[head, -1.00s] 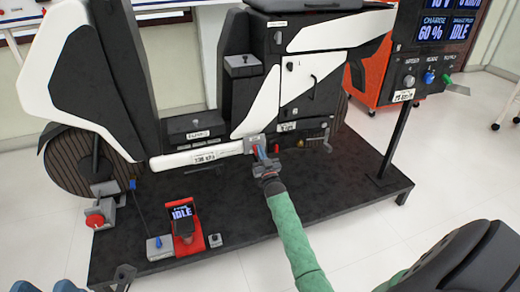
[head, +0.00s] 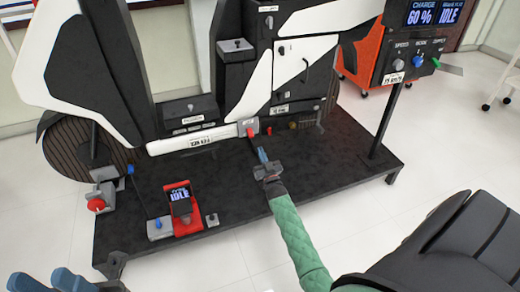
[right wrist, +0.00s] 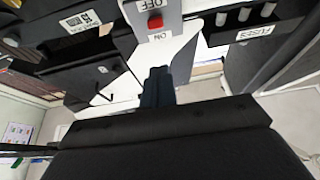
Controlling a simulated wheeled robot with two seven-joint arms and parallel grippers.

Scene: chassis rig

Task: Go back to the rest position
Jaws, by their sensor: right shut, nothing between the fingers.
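My right gripper (head: 262,155) is shut and empty, its blue fingers in front of and below the grey switch box on the rig's lower edge. The box's red switch (head: 252,132) is clear of the fingers. In the right wrist view the shut fingers (right wrist: 157,75) point at the red switch (right wrist: 155,21), which sits between the OFF and ON labels, with a gap between. My left gripper (head: 48,280) is only partly in view at the bottom left corner, and its opening cannot be made out.
The black and white chassis (head: 180,110) stands on a black platform (head: 240,200). A panel on a post (head: 410,60) rises at the right. Mid-platform is largely clear.

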